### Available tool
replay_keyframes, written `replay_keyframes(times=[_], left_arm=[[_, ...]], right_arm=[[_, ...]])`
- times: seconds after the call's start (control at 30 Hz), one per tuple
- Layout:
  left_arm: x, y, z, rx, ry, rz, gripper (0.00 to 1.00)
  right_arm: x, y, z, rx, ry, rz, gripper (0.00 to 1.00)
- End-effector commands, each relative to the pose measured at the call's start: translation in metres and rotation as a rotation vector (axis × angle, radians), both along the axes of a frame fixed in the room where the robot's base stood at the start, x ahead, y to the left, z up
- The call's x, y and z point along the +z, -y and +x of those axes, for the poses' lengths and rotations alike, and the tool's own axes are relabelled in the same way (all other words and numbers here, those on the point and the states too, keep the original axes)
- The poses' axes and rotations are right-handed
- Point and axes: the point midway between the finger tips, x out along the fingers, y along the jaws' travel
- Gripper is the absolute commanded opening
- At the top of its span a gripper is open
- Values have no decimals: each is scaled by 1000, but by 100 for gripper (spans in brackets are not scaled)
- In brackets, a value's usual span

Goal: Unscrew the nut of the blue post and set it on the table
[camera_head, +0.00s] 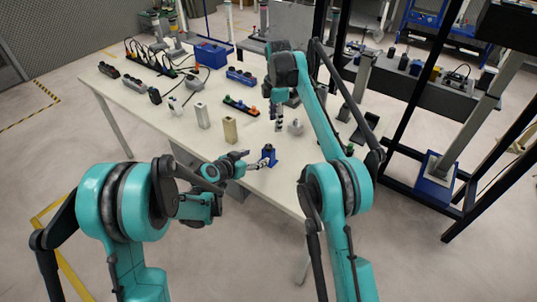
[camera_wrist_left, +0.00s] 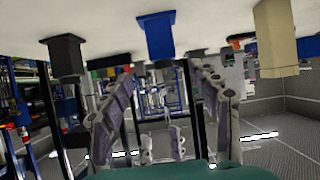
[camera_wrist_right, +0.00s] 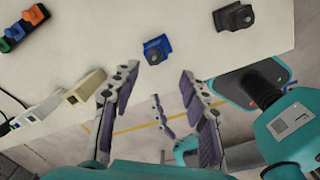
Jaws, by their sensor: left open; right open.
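The blue post (camera_head: 269,158) stands upright near the table's front edge. A dark piece on its top shows in the right wrist view (camera_wrist_right: 153,57); I cannot tell for sure whether it is the nut. My left gripper (camera_head: 262,163) is open and empty, low beside the post on its left. In the left wrist view (camera_wrist_left: 160,95) the blue post (camera_wrist_left: 157,37) stands beyond the gap between its fingers, apart from them. My right gripper (camera_head: 279,122) is open and empty, above the table behind the post. In the right wrist view (camera_wrist_right: 160,82) the post (camera_wrist_right: 157,46) lies ahead of its fingertips.
A beige post (camera_head: 229,129) and a whitish post (camera_head: 202,116) stand left of the blue post. A dark grey post (camera_wrist_right: 234,17) stands on its other side. A strip with coloured knobs (camera_head: 241,106) lies farther back. Bare tabletop surrounds the blue post.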

Motion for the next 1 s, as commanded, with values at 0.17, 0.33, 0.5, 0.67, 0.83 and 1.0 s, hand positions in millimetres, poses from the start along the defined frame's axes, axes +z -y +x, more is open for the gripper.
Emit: replay_keyframes(times=[0.17, 0.33, 0.5, 0.67, 0.83, 1.0], left_arm=[[-23, 7, 19, -27, 62, -14, 62], [-33, 10, 26, -35, 86, -18, 62], [-41, 21, 40, -38, 87, -19, 62], [-51, 36, 60, -37, 86, -18, 62], [-59, 47, 75, -36, 86, -18, 62], [-62, 51, 81, -34, 86, -18, 62]], right_arm=[[-33, -19, 11, 188, -52, -19, 45], [-46, -24, 13, 258, -70, -25, 45], [-47, -25, 13, 263, -72, -26, 45], [-47, -24, 13, 262, -71, -25, 45], [-46, -24, 13, 261, -71, -25, 45], [-46, -24, 13, 261, -71, -25, 45]])
